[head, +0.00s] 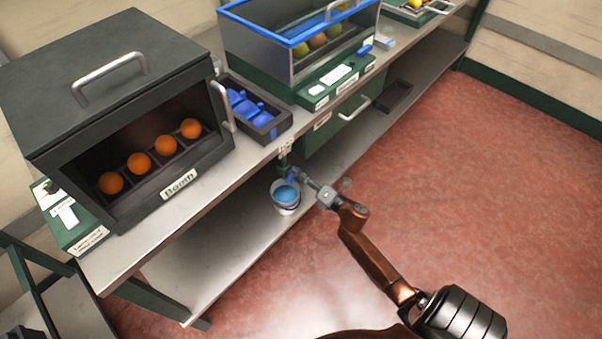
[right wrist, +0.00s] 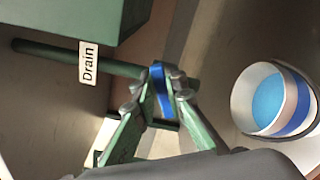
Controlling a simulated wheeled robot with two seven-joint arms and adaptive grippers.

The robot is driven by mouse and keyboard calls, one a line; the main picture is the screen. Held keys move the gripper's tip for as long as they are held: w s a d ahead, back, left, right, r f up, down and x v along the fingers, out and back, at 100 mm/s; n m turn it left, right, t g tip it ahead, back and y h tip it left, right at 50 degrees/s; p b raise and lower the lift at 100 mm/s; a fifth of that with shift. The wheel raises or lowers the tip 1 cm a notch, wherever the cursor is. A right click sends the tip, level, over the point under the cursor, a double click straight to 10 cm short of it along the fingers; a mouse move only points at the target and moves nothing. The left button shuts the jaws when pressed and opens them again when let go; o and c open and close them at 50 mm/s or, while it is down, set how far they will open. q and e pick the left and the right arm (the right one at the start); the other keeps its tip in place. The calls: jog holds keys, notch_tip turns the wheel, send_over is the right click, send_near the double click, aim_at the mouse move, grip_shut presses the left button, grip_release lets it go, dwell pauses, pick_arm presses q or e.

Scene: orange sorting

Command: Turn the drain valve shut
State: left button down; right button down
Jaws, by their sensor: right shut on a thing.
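The drain valve's blue handle (right wrist: 161,88) sits at the end of a green pipe (right wrist: 50,54) with a "Drain" label (right wrist: 88,62). In the right wrist view the handle appears to lie across the pipe. My right gripper (right wrist: 157,92) has its fingers on both sides of the handle and is shut on it. In the head view, my right gripper (head: 298,174) reaches the valve under the bench's front edge, where the handle shows only as a small blue patch. My left gripper does not show.
A bucket with blue liquid (head: 286,197) stands on the lower shelf (head: 190,284), close to the valve; it also shows in the right wrist view (right wrist: 240,105). Above are a dark booth (head: 195,165) with oranges, a blue-rimmed bin (head: 290,62) and a dark tray (head: 283,125). Red floor (head: 480,190) is clear.

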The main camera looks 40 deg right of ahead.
pick_arm(q)
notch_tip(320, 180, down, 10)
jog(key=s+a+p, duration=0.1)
jog(key=p, duration=0.1)
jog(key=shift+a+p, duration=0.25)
jog(key=shift+p, duration=0.1)
pick_arm(e)
jog(key=shift+d+f+m, duration=0.1)
jog(key=shift+f+m, duration=0.05)
jog(key=shift+m, duration=0.9)
jog(key=shift+d+f+m, duration=0.1)
jog(key=shift+f+m, duration=0.1)
jog(key=shift+m, duration=0.8)
jog(key=shift+f+m, duration=0.15)
jog(key=shift+m, duration=0.9)
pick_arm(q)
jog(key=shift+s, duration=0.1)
pick_arm(e)
jog(key=c, duration=2)
grip_release()
jog(key=shift+o, duration=0.2)
jog(key=shift+s, duration=0.15)
jog(key=s, duration=1.1)
jog(key=shift+s+d, duration=0.35)
jog(key=shift+d, duration=0.1)
